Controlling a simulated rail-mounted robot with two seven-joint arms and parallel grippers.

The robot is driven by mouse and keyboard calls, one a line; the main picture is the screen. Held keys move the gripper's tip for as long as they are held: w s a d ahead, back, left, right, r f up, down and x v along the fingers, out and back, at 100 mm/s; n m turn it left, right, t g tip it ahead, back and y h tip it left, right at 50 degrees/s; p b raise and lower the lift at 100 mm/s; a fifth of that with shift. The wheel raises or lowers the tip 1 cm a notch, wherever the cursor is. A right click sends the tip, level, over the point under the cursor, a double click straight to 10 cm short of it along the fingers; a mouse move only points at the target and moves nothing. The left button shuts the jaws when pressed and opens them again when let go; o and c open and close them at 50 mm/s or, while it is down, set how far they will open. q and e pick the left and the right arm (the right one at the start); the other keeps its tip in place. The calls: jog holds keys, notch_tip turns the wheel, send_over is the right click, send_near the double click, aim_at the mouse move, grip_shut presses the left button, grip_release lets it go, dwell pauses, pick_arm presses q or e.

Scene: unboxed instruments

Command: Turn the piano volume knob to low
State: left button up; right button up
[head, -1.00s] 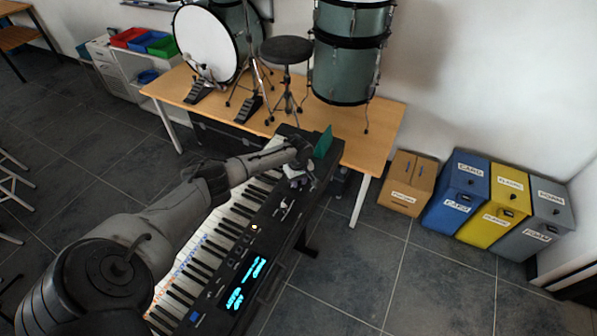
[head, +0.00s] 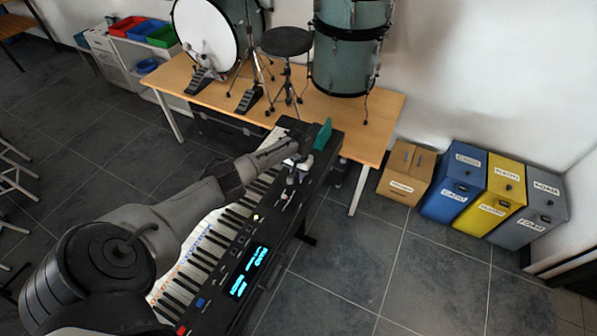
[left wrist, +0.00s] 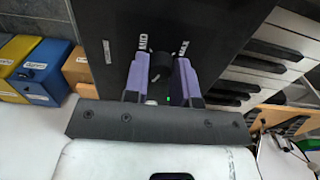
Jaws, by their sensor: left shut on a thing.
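The black electric piano (head: 287,207) stands at the middle of the head view, with its keys toward the left and a lit blue display. My left gripper (head: 294,178) is over the far part of its control panel. In the left wrist view, the purple fingers of my left gripper (left wrist: 161,76) point at the panel (left wrist: 215,25). They are shut on a small round black knob (left wrist: 160,64), one finger on each side. In the head view the gripper hides this knob. My right gripper is not in view.
A wooden table (head: 375,130) with drums (head: 350,60) and a stool (head: 287,42) stands behind the piano. A cardboard box (head: 405,177) and blue, yellow and grey bins stand at the right. The floor (head: 365,265) right of the piano is clear.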

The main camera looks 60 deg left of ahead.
aim_at(298, 173)
pick_arm(q)
jog(key=shift+m, duration=2.2)
jog(key=o, duration=0.9)
jog(key=shift+r+p, duration=1.25)
jog(key=shift+r, duration=5.7)
